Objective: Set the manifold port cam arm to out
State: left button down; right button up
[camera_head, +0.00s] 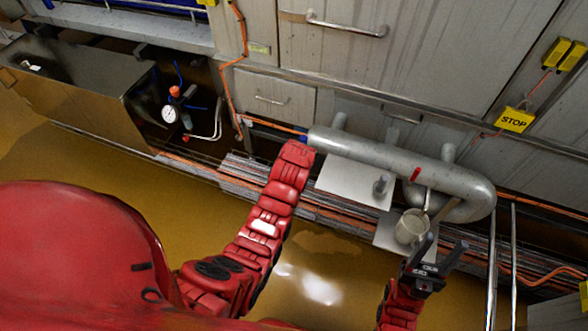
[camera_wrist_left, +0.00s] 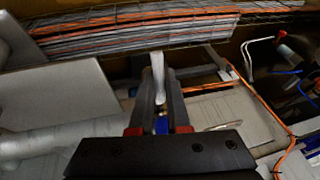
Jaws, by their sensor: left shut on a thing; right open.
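The grey manifold pipe (camera_head: 390,160) runs along the wall, with a short red piece (camera_head: 415,174) on its front. My left arm reaches up to the pipe's left end in the head view, and its gripper is hidden there. In the left wrist view my left gripper (camera_wrist_left: 159,100) is shut on a pale upright bar (camera_wrist_left: 158,68) that stands up between its fingertips. I cannot tell whether this bar is the port cam arm. My right gripper (camera_head: 438,249) is open and empty, close to a metal cup (camera_head: 409,228) below the pipe.
Light plates (camera_head: 350,184) sit under the pipe, above bundled cables (camera_head: 335,215). A yellow stop sign (camera_head: 514,120) hangs at the right. A gauge (camera_head: 169,114) and a steel tank (camera_head: 85,85) stand at the left. The wet brown floor (camera_head: 325,255) in front is clear.

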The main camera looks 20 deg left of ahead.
dwell(0.5)
pick_arm(q)
jog(key=c, duration=0.9)
grip_release()
jog(key=shift+r, duration=0.1)
jog(key=p+v, duration=0.6)
jog(key=v, duration=1.1)
jog(key=shift+r, duration=0.15)
jog(key=shift+w, duration=0.1)
